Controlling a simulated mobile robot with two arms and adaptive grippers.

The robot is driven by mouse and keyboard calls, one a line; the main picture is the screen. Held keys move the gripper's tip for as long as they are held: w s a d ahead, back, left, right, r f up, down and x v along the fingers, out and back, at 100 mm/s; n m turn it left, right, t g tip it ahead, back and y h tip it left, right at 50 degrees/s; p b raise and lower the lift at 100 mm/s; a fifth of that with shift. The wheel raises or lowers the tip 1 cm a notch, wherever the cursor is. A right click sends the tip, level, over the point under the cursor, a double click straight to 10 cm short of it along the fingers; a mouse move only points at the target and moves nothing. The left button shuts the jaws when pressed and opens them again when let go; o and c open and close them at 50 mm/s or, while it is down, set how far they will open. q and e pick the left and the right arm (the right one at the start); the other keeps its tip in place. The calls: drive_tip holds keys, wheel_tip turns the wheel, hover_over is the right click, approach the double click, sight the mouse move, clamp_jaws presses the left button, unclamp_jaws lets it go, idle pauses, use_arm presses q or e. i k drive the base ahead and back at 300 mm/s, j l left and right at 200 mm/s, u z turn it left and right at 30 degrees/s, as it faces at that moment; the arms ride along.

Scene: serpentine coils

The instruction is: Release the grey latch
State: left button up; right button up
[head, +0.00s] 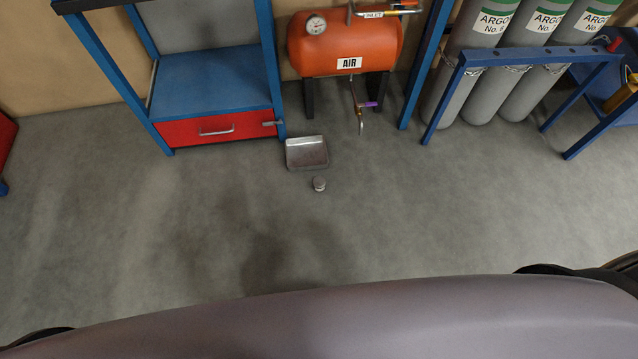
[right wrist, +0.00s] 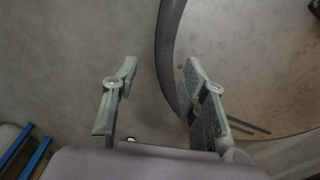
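The grey latch (head: 272,123) is a small bar at the right end of the red drawer (head: 190,132), beside the blue upright. It lies about level across the drawer's edge. The drawer appears shut, with a pale handle (head: 216,132) in the middle of its front. My right gripper (right wrist: 160,64) shows in the right wrist view with its two fingers wide apart and nothing between them. It is over grey floor, and the latch is not in that view. Neither gripper shows in the head view, and my left gripper is in neither view.
A metal tray (head: 307,153) and a small round piece (head: 319,184) lie on the floor near the drawer. An orange air tank (head: 343,42) with a purple-handled drain valve (head: 368,104) stands right of it. Grey argon cylinders (head: 493,75) stand farther right.

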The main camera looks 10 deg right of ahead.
sight(266, 124)
drive_tip(key=i+j, duration=0.2)
drive_tip(key=i, duration=0.2)
drive_tip(key=i+j, duration=0.25)
drive_tip(key=i, duration=0.2)
